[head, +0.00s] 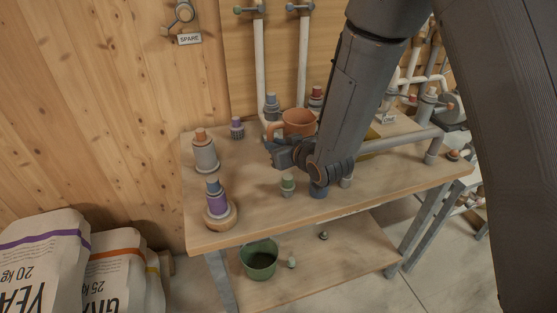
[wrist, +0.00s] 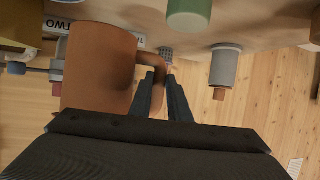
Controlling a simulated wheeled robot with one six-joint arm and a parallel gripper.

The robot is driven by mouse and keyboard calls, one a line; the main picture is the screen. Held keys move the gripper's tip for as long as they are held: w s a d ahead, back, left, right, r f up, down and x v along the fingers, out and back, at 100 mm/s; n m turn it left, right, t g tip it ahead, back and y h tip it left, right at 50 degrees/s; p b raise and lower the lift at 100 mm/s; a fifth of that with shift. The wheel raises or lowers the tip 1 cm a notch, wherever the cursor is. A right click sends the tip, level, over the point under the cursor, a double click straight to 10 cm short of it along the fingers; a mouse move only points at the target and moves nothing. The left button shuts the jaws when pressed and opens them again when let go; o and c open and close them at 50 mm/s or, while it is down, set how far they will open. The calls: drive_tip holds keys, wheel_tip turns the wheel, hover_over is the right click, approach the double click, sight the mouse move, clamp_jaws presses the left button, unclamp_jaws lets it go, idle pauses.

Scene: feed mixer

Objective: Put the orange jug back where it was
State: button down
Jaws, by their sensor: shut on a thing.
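The orange jug (head: 298,122) is at the back middle of the wooden workbench in the head view, partly hidden by my gripper and arm. In the wrist view the jug (wrist: 100,70) fills the left side, with its handle (wrist: 152,68) pointing to the right. My gripper (head: 272,148) is at the jug's left front side in the head view. In the wrist view its fingers (wrist: 164,78) are close together on the handle. I cannot tell whether the jug's base touches the bench.
The bench (head: 258,217) holds several capped bottles. A grey one with an orange cap (head: 204,152) and a purple one on a round wooden base (head: 217,198) stand at left. A green bucket (head: 260,262) sits on the lower shelf.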

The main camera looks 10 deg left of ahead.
drive_tip(key=shift+f+p, duration=0.65)
drive_tip(key=shift+f, duration=2.2)
drive_tip(key=shift+f, duration=0.1)
drive_tip(key=c, duration=1.7)
unclamp_jaws()
drive_tip(key=shift+o, duration=0.2)
drive_tip(key=shift+r, duration=0.2)
drive_tip(key=b+v, duration=0.2)
drive_tip(key=v, duration=1)
drive_tip(key=shift+b, duration=0.4)
drive_tip(key=shift+f, duration=0.1)
